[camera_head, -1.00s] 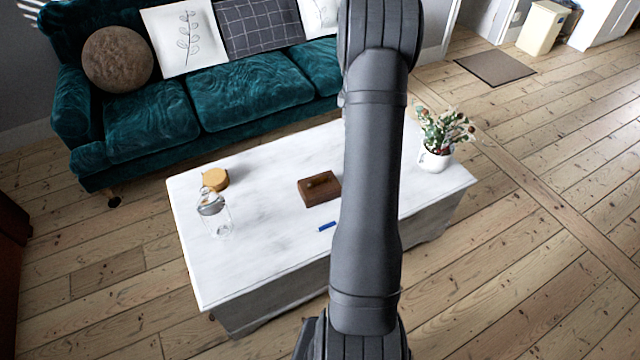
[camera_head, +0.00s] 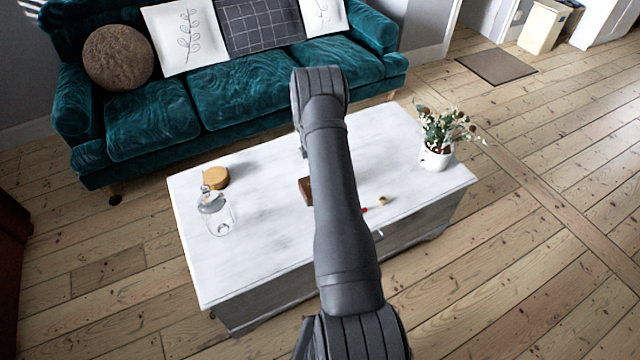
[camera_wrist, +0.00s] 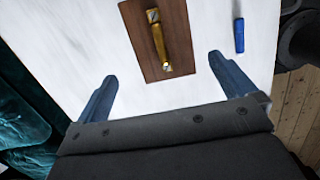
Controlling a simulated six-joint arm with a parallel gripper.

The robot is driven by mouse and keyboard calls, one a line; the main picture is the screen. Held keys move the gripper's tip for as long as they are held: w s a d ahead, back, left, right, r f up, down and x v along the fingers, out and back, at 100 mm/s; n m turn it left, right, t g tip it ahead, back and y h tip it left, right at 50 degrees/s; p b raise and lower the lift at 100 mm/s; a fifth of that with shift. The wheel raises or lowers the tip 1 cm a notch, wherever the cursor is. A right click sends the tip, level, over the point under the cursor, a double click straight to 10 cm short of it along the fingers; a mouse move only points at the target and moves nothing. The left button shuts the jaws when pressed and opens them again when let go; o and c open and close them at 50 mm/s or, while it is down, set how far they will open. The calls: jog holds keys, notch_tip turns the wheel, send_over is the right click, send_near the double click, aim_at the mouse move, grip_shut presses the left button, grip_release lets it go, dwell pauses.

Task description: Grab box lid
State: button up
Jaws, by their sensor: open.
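The wooden box (camera_head: 304,190) sits on the white table, mostly hidden behind my arm in the head view. In the wrist view its brown lid (camera_wrist: 142,36) shows from above, with a gold handle (camera_wrist: 158,42) along its middle. My gripper (camera_wrist: 162,72) is open, its two blue fingers spread wide, one on each side of the lid's near end in the picture. Nothing is between the fingertips except the view of the lid's near end and the white tabletop. I cannot tell the height above the lid.
The white table (camera_head: 260,250) also bears a glass jar (camera_head: 216,214), a round yellow-brown item (camera_head: 216,177) and a potted plant (camera_head: 436,150). A blue stick (camera_wrist: 239,36) lies right of the box. Small red and tan items (camera_head: 382,200) lie right of my arm. A teal sofa (camera_head: 240,90) stands behind.

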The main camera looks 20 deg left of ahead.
jog(key=f, duration=0.3)
jog(key=d+f, duration=0.1)
jog(key=f, duration=0.2)
jog(key=w+f, duration=0.1)
jog(key=f, duration=0.2)
jog(key=shift+d, duration=0.15)
jog(key=shift+r, duration=0.1)
jog(key=c, duration=0.8)
